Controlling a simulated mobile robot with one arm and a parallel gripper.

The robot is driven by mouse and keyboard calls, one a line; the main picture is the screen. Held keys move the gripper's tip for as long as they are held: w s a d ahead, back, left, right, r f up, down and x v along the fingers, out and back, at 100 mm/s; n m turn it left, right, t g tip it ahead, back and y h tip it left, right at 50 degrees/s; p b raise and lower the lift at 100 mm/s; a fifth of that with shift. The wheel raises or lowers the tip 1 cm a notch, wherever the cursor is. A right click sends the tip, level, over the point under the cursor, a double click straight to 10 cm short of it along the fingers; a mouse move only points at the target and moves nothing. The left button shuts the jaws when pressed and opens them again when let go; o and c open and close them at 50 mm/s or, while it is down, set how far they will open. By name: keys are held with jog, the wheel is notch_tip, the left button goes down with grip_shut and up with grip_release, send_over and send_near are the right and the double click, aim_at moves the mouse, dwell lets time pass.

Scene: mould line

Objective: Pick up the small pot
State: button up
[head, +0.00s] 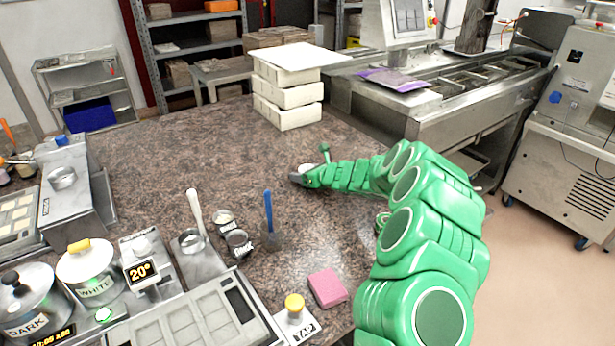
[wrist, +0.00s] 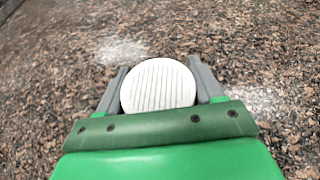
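My gripper (head: 300,176) is low over the speckled brown counter, near its middle. In the wrist view, a round white piece with a ribbed top (wrist: 158,86) sits between the two grey fingers; it may be the small pot. It also shows as a small pale spot beside the gripper in the head view (head: 308,167). The fingers are apart, one close along each side of it. Its top hides their inner edges and its lower body, so I cannot tell whether they grip it.
A stack of white boxes (head: 287,97) stands behind the gripper. A blue-handled tool (head: 268,212), a pink sponge (head: 327,288) and a yellow-topped tap (head: 295,304) are nearer the front. Pots marked WHITE (head: 91,272) and DARK (head: 27,300) are front left. The counter's left-back area is clear.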

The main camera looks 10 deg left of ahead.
aim_at(304, 167)
jog(key=c, duration=0.5)
jog(key=shift+r, duration=1.6)
jog(key=shift+s+d+r, duration=0.15)
jog(key=shift+s+r, duration=0.1)
jog(key=shift+s+d+r, duration=0.8)
jog(key=shift+s+r, duration=0.75)
jog(key=shift+s, duration=0.55)
jog(key=shift+s+d+r, duration=0.75)
jog(key=shift+s+r, duration=0.8)
jog(key=shift+s, duration=0.55)
jog(key=shift+s+d+r, duration=0.8)
jog(key=shift+s+r, duration=0.75)
jog(key=shift+s, duration=0.55)
